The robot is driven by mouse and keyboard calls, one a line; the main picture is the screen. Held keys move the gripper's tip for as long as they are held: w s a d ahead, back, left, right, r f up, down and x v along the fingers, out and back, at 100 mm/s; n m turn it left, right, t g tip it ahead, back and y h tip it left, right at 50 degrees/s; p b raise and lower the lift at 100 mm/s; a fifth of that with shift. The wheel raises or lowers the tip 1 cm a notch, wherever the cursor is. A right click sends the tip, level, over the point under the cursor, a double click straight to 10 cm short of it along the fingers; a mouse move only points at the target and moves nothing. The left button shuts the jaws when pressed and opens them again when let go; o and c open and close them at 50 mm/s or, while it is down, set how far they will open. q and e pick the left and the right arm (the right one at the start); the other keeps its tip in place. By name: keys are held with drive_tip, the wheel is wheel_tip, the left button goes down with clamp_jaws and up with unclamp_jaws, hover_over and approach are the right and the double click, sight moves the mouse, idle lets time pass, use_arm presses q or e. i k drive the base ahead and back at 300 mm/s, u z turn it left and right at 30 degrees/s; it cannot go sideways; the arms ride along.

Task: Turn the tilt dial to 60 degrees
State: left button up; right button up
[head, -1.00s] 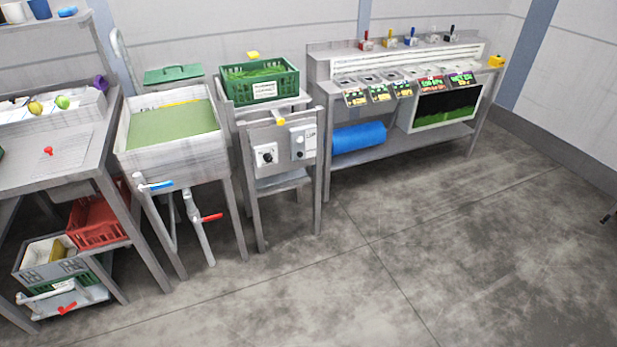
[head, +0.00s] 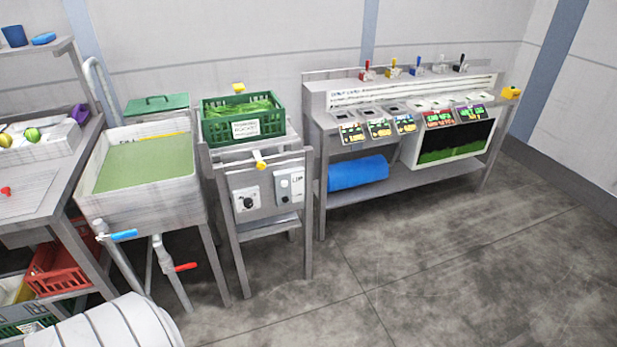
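The dial (head: 248,203) is a black round knob on a white plate, on the front panel of the grey stand in the head view. The angle it points to is too small to read. A yellow-ended handle (head: 260,166) sticks out above the panel. A grey switch box (head: 290,187) is mounted right of the dial. A green crate (head: 243,119) holding greens sits on top of the stand. Neither of my grippers shows in the view. One of my white arm links shows at the bottom left, well apart from the dial.
Left of the stand is a sink (head: 148,169) of green water, with a blue-handled valve (head: 124,235) and a red-handled valve (head: 186,267) below. Right is a long bench (head: 402,182) with a blue roll (head: 357,173). The floor (head: 440,270) in front is clear.

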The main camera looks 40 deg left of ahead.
sight(248, 202)
drive_tip(key=u, duration=0.05)
drive_tip(key=i, duration=1.05)
drive_tip(key=u, duration=0.6)
